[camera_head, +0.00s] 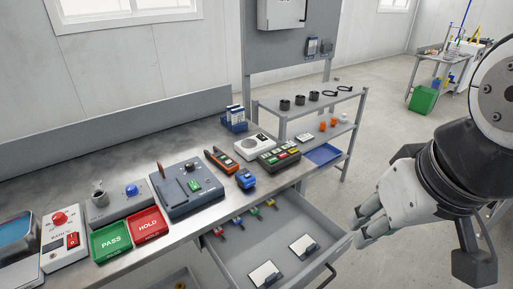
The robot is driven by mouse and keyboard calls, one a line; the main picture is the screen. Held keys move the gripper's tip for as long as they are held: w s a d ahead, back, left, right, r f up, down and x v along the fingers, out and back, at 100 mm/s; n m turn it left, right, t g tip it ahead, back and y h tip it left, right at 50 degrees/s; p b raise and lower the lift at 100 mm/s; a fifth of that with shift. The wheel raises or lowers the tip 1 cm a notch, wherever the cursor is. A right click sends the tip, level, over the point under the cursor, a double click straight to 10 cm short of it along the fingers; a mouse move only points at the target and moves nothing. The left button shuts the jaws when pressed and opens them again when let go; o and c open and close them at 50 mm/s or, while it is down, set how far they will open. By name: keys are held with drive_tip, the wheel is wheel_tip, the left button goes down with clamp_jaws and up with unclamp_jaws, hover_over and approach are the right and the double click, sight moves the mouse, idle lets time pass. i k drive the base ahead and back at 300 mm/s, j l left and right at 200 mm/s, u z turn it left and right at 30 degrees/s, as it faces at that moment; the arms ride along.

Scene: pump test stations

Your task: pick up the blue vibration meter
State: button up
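A small blue device (246,180), which looks like the vibration meter, sits on the metal workbench (178,227) near its front edge, just above the open drawer. Its face is too small to read. My gripper (362,223) is at the right, well apart from the blue device, past the right side of the drawer. Its fingers point left. I cannot tell how far apart the fingertips are, and I see nothing held in them.
An open drawer (237,246) with white cards and small coloured items juts out below the bench. An orange-and-black handheld tool (221,162), a grey test box (185,190) and a button panel (279,156) stand close to the blue device. A shelf rack (348,128) is behind.

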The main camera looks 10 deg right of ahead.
sight(246, 178)
drive_tip(key=i+j, duration=0.4)
drive_tip(key=i+j+z, duration=0.15)
drive_tip(key=i+j, duration=0.2)
drive_tip(key=j, duration=0.3)
